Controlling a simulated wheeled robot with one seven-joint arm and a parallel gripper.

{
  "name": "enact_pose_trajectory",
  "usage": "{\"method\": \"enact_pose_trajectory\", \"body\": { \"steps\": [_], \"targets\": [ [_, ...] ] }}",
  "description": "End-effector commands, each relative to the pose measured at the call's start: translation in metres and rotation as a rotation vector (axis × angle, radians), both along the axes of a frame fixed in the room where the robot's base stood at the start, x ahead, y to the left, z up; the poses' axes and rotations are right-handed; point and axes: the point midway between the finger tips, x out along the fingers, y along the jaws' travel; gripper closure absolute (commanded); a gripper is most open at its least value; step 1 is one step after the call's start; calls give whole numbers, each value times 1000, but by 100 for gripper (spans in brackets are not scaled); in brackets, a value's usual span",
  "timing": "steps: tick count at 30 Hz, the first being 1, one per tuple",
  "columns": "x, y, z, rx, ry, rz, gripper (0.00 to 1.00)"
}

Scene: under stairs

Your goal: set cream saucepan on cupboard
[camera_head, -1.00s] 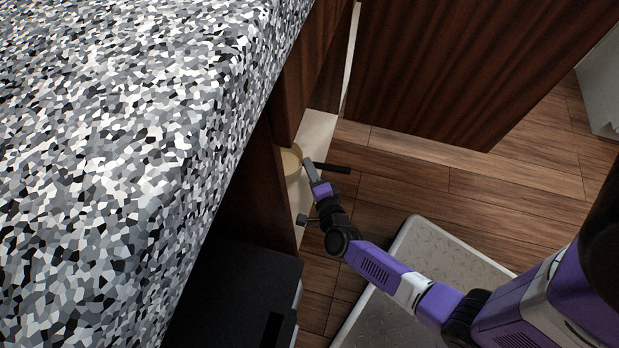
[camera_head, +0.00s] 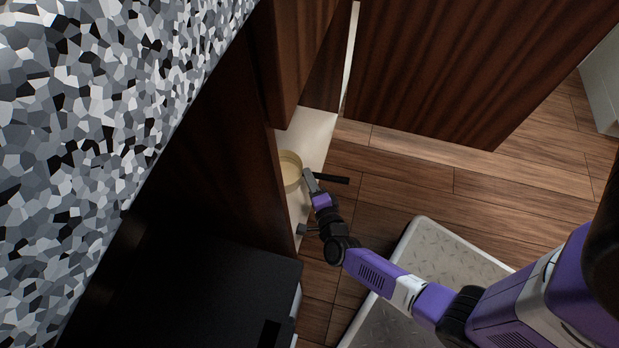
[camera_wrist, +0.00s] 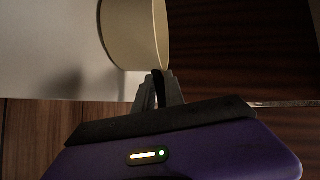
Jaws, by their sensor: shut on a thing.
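The cream saucepan (camera_head: 290,167) is at the edge of a pale cupboard shelf (camera_head: 311,128), beside a dark wooden side panel. Its black handle (camera_head: 332,179) points right, out over the floor. My gripper (camera_head: 311,183) is shut on the handle close to the pan. In the wrist view the saucepan (camera_wrist: 133,32) is just past my gripper (camera_wrist: 159,88), with the dark handle between the fingers. The pan looks level and over the pale shelf surface (camera_wrist: 45,50). I cannot tell whether its base touches the shelf.
A speckled grey worktop (camera_head: 90,90) fills the upper left. A black box-like appliance (camera_head: 200,290) is at lower left. An open dark wooden door (camera_head: 430,70) stands at the back. A grey metal-plated platform (camera_head: 440,255) is on the wooden floor at lower right, where bare floor (camera_head: 400,180) shows.

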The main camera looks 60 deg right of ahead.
Motion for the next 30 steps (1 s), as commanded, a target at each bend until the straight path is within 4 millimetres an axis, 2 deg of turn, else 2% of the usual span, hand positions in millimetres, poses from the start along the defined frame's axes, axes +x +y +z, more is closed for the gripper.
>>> {"method": "enact_pose_trajectory", "body": {
  "steps": [1,2,4,5,17,20,30],
  "targets": [
    [1,0,-1,-2,-1,-1,100],
    [0,0,-1,-1,1,0,80],
    [0,0,-1,-1,1,0,66],
    [0,0,-1,-1,1,0,64],
    [-2,1,2,2,0,1,64],
    [-13,9,6,0,4,1,64],
    [-69,47,19,0,4,1,64]
  ]
}}
